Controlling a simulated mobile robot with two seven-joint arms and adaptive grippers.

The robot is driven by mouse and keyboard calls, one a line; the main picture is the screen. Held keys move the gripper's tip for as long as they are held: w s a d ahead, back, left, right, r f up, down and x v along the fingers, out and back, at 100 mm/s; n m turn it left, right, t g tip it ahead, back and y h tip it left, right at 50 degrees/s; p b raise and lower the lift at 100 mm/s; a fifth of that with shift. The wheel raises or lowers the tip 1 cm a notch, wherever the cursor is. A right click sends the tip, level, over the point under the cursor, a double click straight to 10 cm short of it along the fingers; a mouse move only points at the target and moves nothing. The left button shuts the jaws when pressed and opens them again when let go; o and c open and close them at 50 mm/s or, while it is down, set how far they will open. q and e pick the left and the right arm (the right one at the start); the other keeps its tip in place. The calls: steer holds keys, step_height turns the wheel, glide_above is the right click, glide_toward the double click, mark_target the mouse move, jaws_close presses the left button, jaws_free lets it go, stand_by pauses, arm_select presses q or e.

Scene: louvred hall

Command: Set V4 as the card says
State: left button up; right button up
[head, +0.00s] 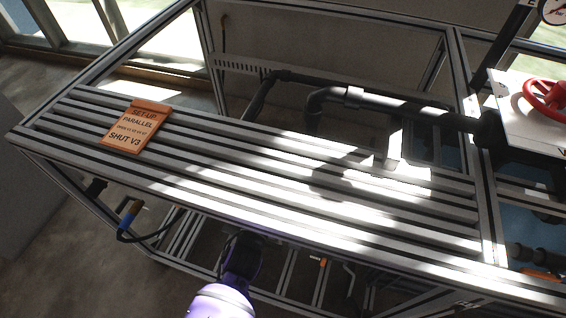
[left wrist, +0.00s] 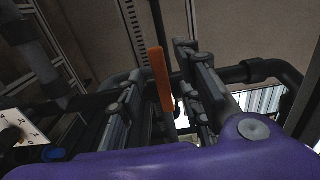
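An orange card (head: 135,127) lies on the slatted top at the left in the head view. It reads "SET-UP", "PARALLEL" and "SHUT V3"; a smaller line between is not legible. In the left wrist view an upright orange bar (left wrist: 160,78), like a valve lever, stands between the fingers of my left gripper (left wrist: 163,85). The fingers are apart, with gaps on both sides of the bar. No V4 label is readable. In the head view a purple arm of mine comes in at the bottom; its gripper is not clearly visible. My right gripper cannot be made out.
The slatted top (head: 300,165) spans the frame, with strong sun patches. Dark pipes (head: 375,103) run behind it. A red handwheel (head: 546,97) sits at the right beside a white panel (head: 515,120). Frame bars and another orange piece (head: 318,261) show below the slats.

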arm_select(q)
steer(key=shift+x, duration=1.6)
jaws_close()
